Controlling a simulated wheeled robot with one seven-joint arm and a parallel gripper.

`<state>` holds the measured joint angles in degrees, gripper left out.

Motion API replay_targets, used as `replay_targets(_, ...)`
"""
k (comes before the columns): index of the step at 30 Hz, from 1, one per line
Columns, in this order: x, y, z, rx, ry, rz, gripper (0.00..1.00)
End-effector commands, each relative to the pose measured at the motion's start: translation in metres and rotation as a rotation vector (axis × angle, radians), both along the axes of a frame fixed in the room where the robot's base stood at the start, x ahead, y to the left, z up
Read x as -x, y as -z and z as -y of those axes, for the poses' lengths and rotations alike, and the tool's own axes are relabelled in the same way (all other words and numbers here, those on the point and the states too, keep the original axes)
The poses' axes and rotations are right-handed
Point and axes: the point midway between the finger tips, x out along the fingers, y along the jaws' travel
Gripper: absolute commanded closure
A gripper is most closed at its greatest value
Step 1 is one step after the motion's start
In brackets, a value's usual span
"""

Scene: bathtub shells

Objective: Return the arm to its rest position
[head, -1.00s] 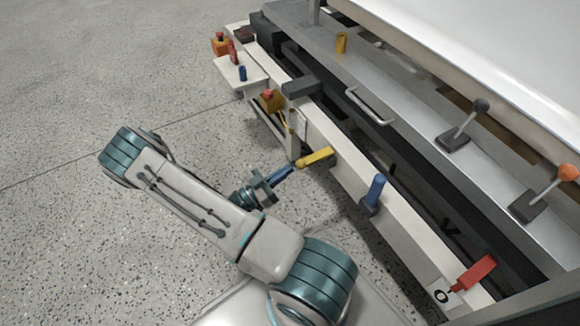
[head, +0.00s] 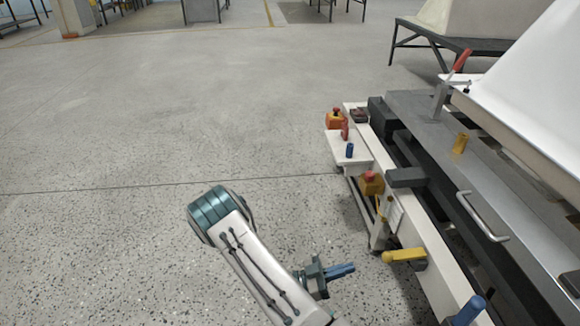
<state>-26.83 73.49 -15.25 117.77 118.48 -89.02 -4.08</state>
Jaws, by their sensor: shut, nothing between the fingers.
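My arm reaches up from the bottom of the head view, its elbow over the open floor. My gripper (head: 342,271) is at the lower middle, its blue fingers closed together and pointing right, with nothing in them. The yellow handle (head: 404,255) on the machine's white front rail lies to the right of the fingertips, with a gap visible in the picture. The lower part of my arm is out of view.
A small white shelf (head: 343,148) juts out. Speckled floor (head: 130,160) is clear on the left.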

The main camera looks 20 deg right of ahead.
Motion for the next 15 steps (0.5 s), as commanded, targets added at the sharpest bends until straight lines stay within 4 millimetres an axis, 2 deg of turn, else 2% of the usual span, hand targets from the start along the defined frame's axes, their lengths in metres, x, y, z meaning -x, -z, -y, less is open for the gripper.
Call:
replay_targets(4, -0.005, -0.008, 0.001, -0.035, -0.014, 0.012, 1.00)
replay_targets(7, -0.021, -0.024, 0.004, -0.137, -0.057, 0.040, 1.00)
replay_targets(11, -0.056, -0.054, 0.005, -0.354, -0.159, 0.095, 1.00)
replay_targets(15, -0.098, -0.090, -0.006, -0.606, -0.299, 0.139, 1.00)
